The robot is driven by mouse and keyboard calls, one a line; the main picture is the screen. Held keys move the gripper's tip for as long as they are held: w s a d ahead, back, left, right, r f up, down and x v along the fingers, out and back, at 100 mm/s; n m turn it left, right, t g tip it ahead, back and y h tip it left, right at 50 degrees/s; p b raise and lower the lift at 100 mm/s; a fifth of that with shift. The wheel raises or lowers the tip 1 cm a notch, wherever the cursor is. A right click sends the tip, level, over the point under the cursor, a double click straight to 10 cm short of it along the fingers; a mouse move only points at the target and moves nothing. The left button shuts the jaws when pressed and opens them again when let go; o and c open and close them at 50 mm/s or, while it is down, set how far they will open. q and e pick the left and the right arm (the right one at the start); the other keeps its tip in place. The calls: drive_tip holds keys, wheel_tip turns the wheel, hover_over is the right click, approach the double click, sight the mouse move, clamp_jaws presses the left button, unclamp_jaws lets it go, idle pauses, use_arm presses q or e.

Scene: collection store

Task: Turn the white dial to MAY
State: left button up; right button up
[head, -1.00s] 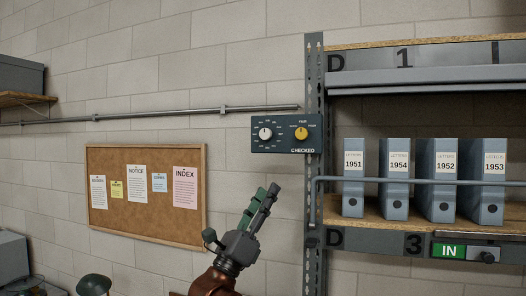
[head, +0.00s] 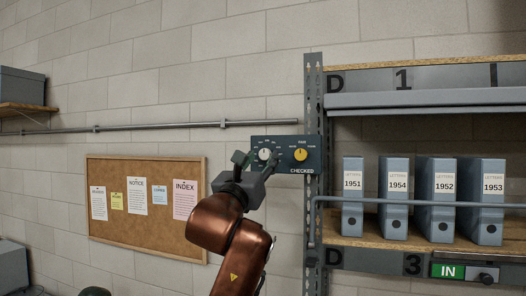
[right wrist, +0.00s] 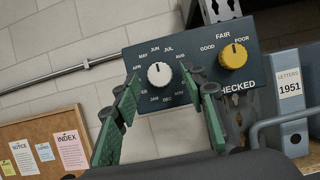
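The white dial (head: 264,154) is on the left half of a dark panel (head: 285,168) fixed beside the shelf post. In the right wrist view the dial (right wrist: 159,75) has month names around it, with MAY at its upper left and JUN and JUL above. Its mark seems to point roughly up; the exact month is too small to tell. My right gripper (head: 256,161) is open in front of the panel. In the right wrist view its green fingers (right wrist: 160,84) stand apart on either side of the dial; I see no clear contact.
A yellow dial (head: 301,155) with GOOD, FAIR and POOR sits right of the white one. A wall rail (head: 160,128) runs left of the panel. A corkboard (head: 146,222) hangs below left. Shelves with blue binders (head: 398,198) stand at right, behind a bar.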

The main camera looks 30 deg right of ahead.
drive_tip(key=shift+w+d+r, duration=0.25)
drive_tip(key=shift+w+d, duration=0.15)
drive_tip(key=shift+w, duration=0.05)
drive_tip(key=shift+c, duration=0.6)
clamp_jaws()
